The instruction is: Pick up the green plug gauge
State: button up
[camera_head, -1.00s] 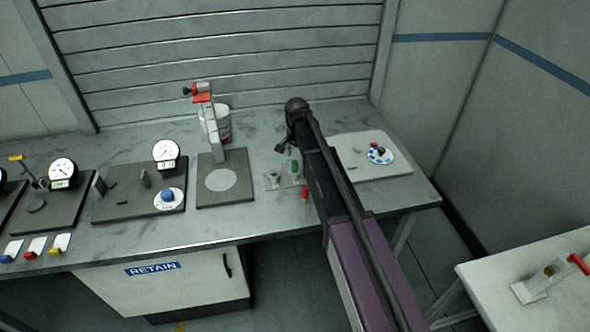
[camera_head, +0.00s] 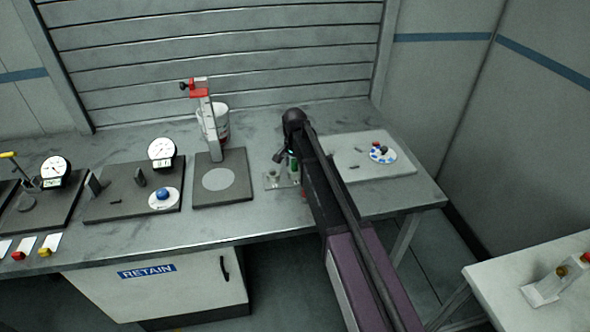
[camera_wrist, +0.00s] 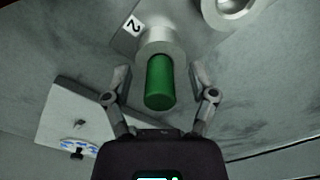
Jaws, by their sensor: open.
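The green plug gauge (camera_wrist: 159,84) shows in the wrist view as a green cylinder standing out of a pale round holder (camera_wrist: 157,45) beside a label with a 2. My gripper (camera_wrist: 160,72) is open, with one finger on each side of the green cylinder and a gap visible on both sides. In the head view the green plug gauge (camera_head: 293,164) is partly hidden beside my arm, on a small clear stand (camera_head: 270,186) on the bench.
A pale ring (camera_wrist: 232,12) lies close to the holder. A light board (camera_head: 350,165) with a dotted disc (camera_head: 383,153) is to the right. A dark plate (camera_head: 235,195) with a red-topped stand (camera_head: 212,130) is to the left. Bare bench (camera_head: 250,225) lies in front.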

aim_at(294, 160)
dwell(0.4)
grip_shut()
jog(key=shift+r, duration=0.15)
notch_tip(294, 160, up, 10)
jog(key=p, duration=1)
jog(key=shift+f, duration=0.25)
dwell(0.6)
notch_tip(294, 160, down, 3)
jog(key=b, duration=0.3)
jog(key=shift+r, duration=0.1)
